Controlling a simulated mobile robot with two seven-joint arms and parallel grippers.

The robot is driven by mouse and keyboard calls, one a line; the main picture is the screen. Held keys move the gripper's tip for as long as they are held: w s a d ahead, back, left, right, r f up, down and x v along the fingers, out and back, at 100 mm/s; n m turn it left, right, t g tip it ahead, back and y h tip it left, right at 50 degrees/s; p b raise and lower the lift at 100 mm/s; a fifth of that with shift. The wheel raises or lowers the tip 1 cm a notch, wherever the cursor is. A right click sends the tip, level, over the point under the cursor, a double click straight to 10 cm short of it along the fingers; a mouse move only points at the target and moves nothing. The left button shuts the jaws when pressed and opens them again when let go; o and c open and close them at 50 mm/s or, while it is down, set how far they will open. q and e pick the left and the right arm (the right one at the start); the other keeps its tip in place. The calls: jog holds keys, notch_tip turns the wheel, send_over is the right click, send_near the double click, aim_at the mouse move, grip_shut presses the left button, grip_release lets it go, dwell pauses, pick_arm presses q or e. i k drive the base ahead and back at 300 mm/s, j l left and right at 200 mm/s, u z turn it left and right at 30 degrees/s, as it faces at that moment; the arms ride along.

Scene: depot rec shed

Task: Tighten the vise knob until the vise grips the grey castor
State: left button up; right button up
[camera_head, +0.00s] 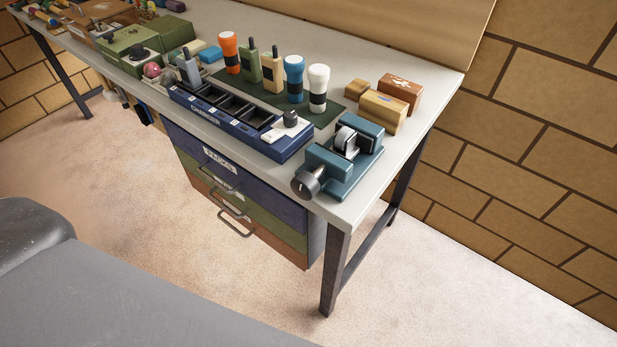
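The teal vise (352,180) stands at the near right corner of the workbench. Its dark round knob (305,184) is on its near left end, facing out past the bench's front edge. The grey castor (345,139) sits upright between the two vise jaws. From this angle I cannot tell whether both jaws touch it. Neither of my grippers is in view.
The workbench top (400,150) is clear right of the vise. A blue charger (237,125) stands left of it, with several torches and radios behind. Wooden blocks (382,108) sit behind the vise. Drawers (236,185) hang below; the floor in front is open.

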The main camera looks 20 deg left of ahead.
aim_at(306, 184)
jog(key=j+z, duration=0.15)
jog(key=z, duration=0.9)
jog(key=j+z, duration=0.4)
jog(key=k+j+z, duration=0.2)
jog(key=j+z, duration=0.25)
jog(key=k+j+z, duration=0.4)
jog(key=j, duration=0.2)
jog(key=k+j+z, duration=0.1)
jog(key=k+j, duration=0.8)
jog(key=j, duration=0.1)
